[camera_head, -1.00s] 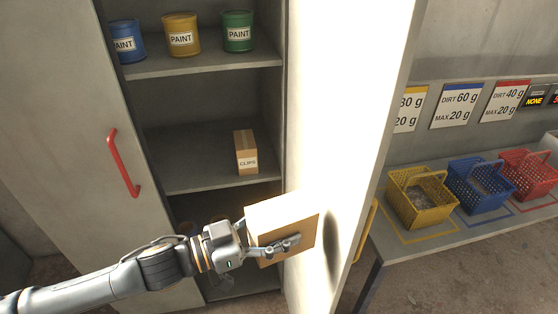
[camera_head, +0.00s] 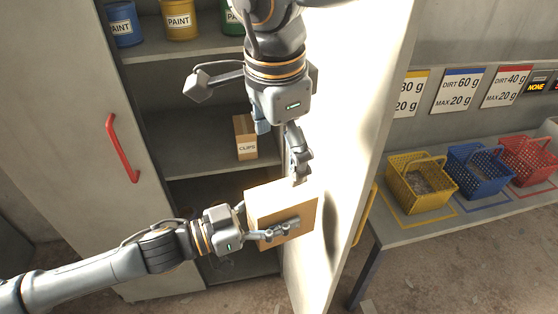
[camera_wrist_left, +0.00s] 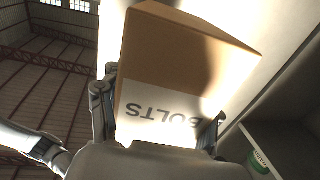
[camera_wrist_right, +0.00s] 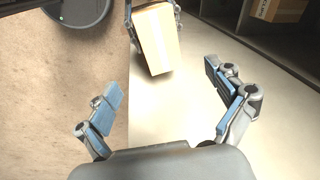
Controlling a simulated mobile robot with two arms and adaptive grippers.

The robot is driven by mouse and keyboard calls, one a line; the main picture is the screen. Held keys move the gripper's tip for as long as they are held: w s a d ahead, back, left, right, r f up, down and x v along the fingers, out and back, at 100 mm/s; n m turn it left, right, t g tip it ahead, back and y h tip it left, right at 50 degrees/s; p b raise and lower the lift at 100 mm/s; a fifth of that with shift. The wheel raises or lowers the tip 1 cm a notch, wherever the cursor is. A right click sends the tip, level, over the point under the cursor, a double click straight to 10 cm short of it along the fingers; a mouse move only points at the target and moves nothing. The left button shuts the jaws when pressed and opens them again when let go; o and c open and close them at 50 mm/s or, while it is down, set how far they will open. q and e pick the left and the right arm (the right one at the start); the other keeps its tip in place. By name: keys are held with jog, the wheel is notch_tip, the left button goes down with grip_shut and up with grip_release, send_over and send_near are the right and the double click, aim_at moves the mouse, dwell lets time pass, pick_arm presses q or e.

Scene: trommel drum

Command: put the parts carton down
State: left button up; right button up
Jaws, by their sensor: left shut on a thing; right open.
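The parts carton (camera_head: 285,206) is a tan cardboard box held in front of the cabinet's open right side. Its printed label reads BOLTS in the left wrist view (camera_wrist_left: 165,75). My left gripper (camera_head: 268,228) is shut on the carton, with fingers on its opposite sides. My right gripper (camera_head: 282,150) is open and empty, pointing down just above the carton. In the right wrist view the carton (camera_wrist_right: 158,40) lies beyond and between my spread right fingers (camera_wrist_right: 165,95), apart from them.
A smaller CLIPS carton (camera_head: 246,138) stands on the cabinet's middle shelf (camera_head: 190,150); paint cans (camera_head: 180,20) stand on the upper one. The shelf left of CLIPS is clear. A red-handled door (camera_head: 122,148) is at left, and a bright panel (camera_head: 345,120) at right. Baskets (camera_head: 420,182) stand on a bench.

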aim_at(280, 194)
jog(key=f, duration=0.3)
jog(key=w+f, duration=0.1)
jog(key=f, duration=0.3)
jog(key=w+f, duration=0.1)
jog(key=f, duration=0.3)
jog(key=shift+d+f, duration=0.1)
jog(key=shift+f, duration=0.1)
jog(key=c, duration=1.4)
pick_arm(q)
jog(key=o, duration=1.5)
pick_arm(e)
jog(key=shift+c, duration=0.9)
pick_arm(q)
jog(key=shift+o, duration=0.2)
